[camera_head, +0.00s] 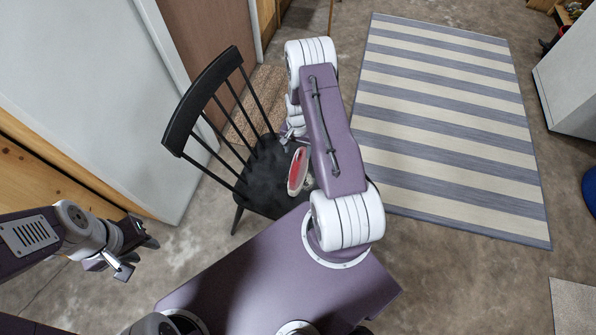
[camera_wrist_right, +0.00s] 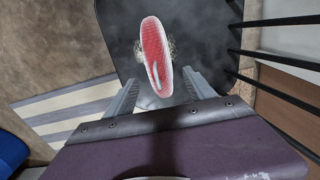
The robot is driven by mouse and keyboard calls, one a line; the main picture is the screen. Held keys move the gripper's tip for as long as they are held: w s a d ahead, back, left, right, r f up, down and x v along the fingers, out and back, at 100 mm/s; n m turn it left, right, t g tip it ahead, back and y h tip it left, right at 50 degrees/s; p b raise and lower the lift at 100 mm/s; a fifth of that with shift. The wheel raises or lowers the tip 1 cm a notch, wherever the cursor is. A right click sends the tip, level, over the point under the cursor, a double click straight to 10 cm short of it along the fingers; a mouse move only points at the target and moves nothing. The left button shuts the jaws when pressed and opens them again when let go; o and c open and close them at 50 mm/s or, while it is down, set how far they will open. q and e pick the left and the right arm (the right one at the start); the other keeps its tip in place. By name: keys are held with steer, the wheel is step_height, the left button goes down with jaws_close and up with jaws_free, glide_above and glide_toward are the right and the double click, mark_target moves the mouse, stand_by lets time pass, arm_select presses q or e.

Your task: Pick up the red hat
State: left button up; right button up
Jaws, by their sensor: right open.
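The red hat (camera_head: 298,169), red with a white rim, is on the seat of a black chair (camera_head: 268,178), partly hidden by my right arm in the head view. In the right wrist view the hat (camera_wrist_right: 155,48) shows as a narrow red oval with a pale rim, just beyond the fingertips. My right gripper (camera_wrist_right: 161,76) is open and empty, its fingers pointing toward the hat without visibly holding it. My left gripper (camera_head: 139,258) is open and empty at the lower left, away from the chair.
The chair's spindled back rises beside the seat, close to my right gripper. A grey-and-cream striped rug (camera_head: 440,120) lies to the right. A white door or panel (camera_head: 105,90) stands at the left. A blue object (camera_head: 590,190) is at the right edge. The floor between is clear.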

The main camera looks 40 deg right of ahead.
mark_target(298, 163)
step_height(298, 163, down, 3)
steer(key=shift+s+a+f, duration=0.1)
step_height(298, 163, down, 6)
steer(key=shift+r+b, duration=0.15)
steer(key=shift+b, duration=0.15)
steer(key=shift+s, duration=0.1)
jaws_close()
